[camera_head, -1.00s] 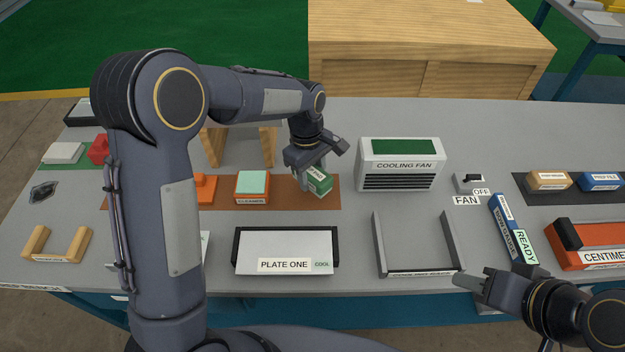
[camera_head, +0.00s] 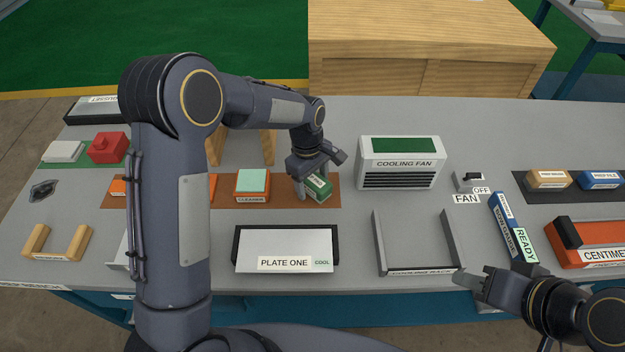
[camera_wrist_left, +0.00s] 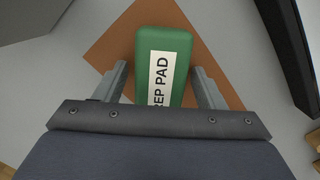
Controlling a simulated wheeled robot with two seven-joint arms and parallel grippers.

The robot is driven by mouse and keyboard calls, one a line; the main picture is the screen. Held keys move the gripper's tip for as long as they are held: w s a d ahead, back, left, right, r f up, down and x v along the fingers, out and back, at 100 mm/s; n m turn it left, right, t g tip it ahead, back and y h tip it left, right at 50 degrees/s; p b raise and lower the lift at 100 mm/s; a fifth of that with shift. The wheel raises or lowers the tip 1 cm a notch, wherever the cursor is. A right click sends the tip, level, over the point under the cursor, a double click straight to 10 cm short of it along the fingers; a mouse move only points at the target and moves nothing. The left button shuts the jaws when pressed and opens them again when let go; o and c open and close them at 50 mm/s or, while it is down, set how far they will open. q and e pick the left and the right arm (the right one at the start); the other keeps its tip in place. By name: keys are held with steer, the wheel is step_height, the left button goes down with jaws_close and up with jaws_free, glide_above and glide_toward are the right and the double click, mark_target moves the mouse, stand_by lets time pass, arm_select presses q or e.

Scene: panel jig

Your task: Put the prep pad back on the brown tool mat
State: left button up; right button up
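The prep pad (camera_head: 320,190) is a green block with a white label. It lies at the right end of the brown tool mat (camera_head: 284,192), turned at an angle to the mat's edges. My left gripper (camera_head: 313,193) is down over the pad, with one finger on each side. In the left wrist view the pad (camera_wrist_left: 164,60) is between the fingers (camera_wrist_left: 160,75), with narrow gaps beside it, over the brown mat (camera_wrist_left: 112,45). My right gripper (camera_head: 468,281) is at the lower right, apart from everything; its finger gap is not clear.
An orange cleaner block (camera_head: 252,187) with a pale green top stands on the mat left of the pad. The cooling fan (camera_head: 400,165) is to the right. Plate One (camera_head: 286,245) lies in front, beside an empty cooling rack (camera_head: 420,272). A wooden stand (camera_head: 268,148) is behind.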

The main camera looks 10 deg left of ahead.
arm_select(q)
steer(key=shift+r, duration=0.1)
steer(key=r, duration=0.7)
steer(key=a+r, duration=0.1)
steer(key=r, duration=0.3)
steer(key=shift+w, duration=0.4)
steer(key=s+a+r+m+t+h, duration=0.1)
steer(key=s+a+r+m, duration=0.1)
steer(key=s+a+r, duration=0.3)
steer(key=s+a+r+m+t+h, duration=0.1)
steer(key=s+a+r+m+t, duration=0.2)
steer(key=s, duration=0.4)
steer(key=s+a+f+m+t, duration=0.1)
steer(key=s+f+m+t, duration=0.1)
steer(key=s, duration=1.3)
steer(key=f+m, duration=0.1)
steer(key=m, duration=0.1)
steer(key=shift+s+a+f+m+t+h, duration=0.2)
steer(key=shift+a+m+t+h, duration=0.1)
steer(key=shift+m, duration=0.1)
steer(key=shift+r, duration=0.1)
